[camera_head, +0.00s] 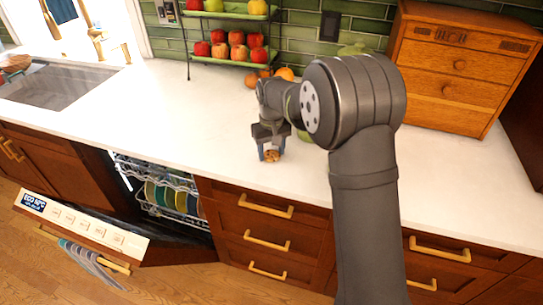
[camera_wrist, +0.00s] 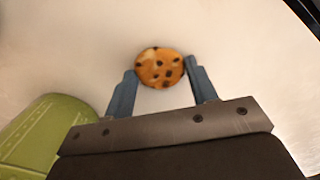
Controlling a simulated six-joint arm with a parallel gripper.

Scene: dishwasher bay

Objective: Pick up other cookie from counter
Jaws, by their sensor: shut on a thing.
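A round golden-brown cookie with dark chips (camera_wrist: 160,67) is between the two blue fingertips of my gripper (camera_wrist: 160,80) in the wrist view. My gripper is shut on the cookie, with a finger against each side. In the head view, my gripper (camera_head: 270,150) points down at the white counter (camera_head: 190,120), and the cookie (camera_head: 272,156) shows between its fingertips, at or just above the counter surface. I cannot tell whether the cookie touches the counter.
A green vessel (camera_wrist: 45,135) stands close to my gripper's left in the wrist view. A tiered rack of fruit (camera_head: 233,62) and a wooden drawer box (camera_head: 462,65) stand at the back. The open dishwasher (camera_head: 165,200) is below, left. The counter's left stretch is clear.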

